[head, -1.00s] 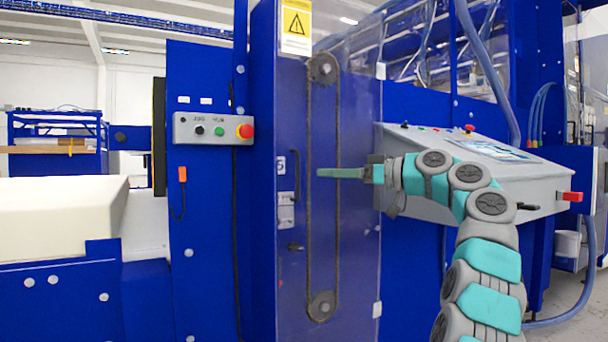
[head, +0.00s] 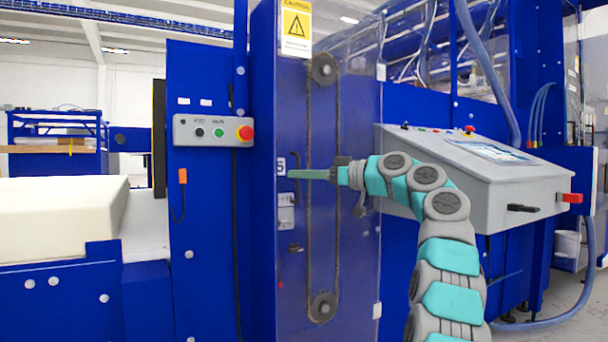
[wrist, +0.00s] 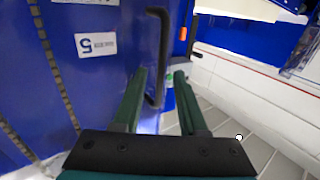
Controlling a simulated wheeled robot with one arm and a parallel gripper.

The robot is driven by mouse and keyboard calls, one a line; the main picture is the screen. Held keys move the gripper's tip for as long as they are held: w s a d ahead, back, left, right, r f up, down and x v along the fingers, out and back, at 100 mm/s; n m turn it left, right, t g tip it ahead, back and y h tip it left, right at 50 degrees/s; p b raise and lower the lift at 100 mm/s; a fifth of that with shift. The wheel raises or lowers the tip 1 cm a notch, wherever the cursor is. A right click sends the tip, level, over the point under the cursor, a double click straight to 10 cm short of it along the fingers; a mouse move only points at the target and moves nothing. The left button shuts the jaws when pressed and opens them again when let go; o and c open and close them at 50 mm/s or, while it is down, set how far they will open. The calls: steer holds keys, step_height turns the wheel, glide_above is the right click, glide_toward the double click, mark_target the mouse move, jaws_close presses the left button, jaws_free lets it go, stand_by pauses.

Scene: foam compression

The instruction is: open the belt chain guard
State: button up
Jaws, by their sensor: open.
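The belt chain guard (head: 358,250) is a tall see-through blue panel in front of a chain on two sprockets, and it looks closed. Its black bar handle (wrist: 156,55) stands upright on the panel's left side in the head view, where my gripper now partly covers it. My gripper (head: 292,174) is at handle height in front of the panel, pointing left. In the wrist view my gripper (wrist: 160,75) is open and empty, with the handle's lower part showing between the fingertips, farther ahead. I cannot tell whether a finger touches it.
A label with a 5 (wrist: 97,44) is beside the handle. A latch plate (head: 286,213) and a dark knob (head: 295,248) are below it. A button box with a red stop button (head: 245,133) is to the left. A grey control console (head: 480,180) stands right, near my arm.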

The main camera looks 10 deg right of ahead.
steer(key=shift+c, duration=0.4)
jaws_close()
stand_by(0.9)
